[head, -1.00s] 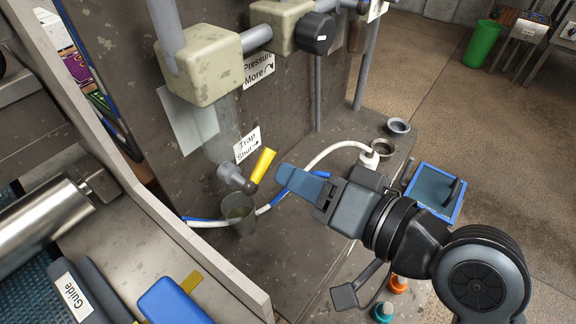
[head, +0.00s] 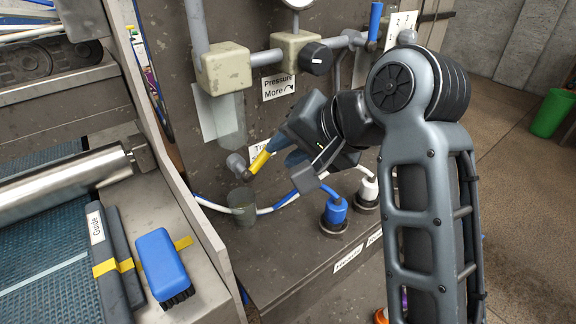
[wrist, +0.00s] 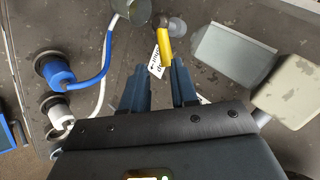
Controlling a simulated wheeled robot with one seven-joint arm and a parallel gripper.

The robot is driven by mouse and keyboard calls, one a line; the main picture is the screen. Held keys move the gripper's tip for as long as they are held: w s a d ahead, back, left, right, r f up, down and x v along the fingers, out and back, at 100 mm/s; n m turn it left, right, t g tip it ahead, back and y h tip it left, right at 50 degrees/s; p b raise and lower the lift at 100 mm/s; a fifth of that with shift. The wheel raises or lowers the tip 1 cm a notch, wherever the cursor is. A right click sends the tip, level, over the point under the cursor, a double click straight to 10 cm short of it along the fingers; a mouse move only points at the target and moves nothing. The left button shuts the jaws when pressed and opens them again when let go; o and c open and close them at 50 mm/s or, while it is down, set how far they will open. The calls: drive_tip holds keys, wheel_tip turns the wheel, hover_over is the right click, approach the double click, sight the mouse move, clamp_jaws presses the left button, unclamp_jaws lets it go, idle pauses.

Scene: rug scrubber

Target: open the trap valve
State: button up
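The trap valve has a yellow handle (head: 260,160) on a grey pipe stub (head: 236,163) low on the panel. In the wrist view the yellow handle (wrist: 165,44) lies just beyond my fingertips, near the line between them. The trap label (wrist: 155,63) shows beside it there; in the head view my gripper partly covers the label (head: 255,151). My gripper (head: 284,152) is close to the handle's upper end. Its two blue fingers stand apart with nothing gripped between them in the wrist view (wrist: 159,68). I cannot tell whether a finger touches the handle.
A grey cup (head: 242,208) stands below the valve. A blue plug (head: 335,211) and a white plug (head: 368,189) with hoses sit on the ledge to the right. A pressure knob (head: 316,58) and pipes are above. A blue brush (head: 162,263) lies on the machine at left.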

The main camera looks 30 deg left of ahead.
sight(264, 161)
drive_tip(key=shift+h, duration=0.3)
drive_tip(key=shift+a+r+x, duration=0.1)
drive_tip(key=shift+a+x, duration=0.05)
drive_tip(key=shift+x, duration=0.95)
drive_tip(key=shift+a+r+x, duration=0.1)
drive_tip(key=shift+r+x, duration=0.05)
drive_tip(key=shift+x, duration=1)
drive_tip(key=shift+a+r+x, duration=0.1)
drive_tip(key=shift+a+x, duration=0.05)
drive_tip(key=shift+x, duration=0.95)
drive_tip(key=shift+s, duration=0.1)
clamp_jaws()
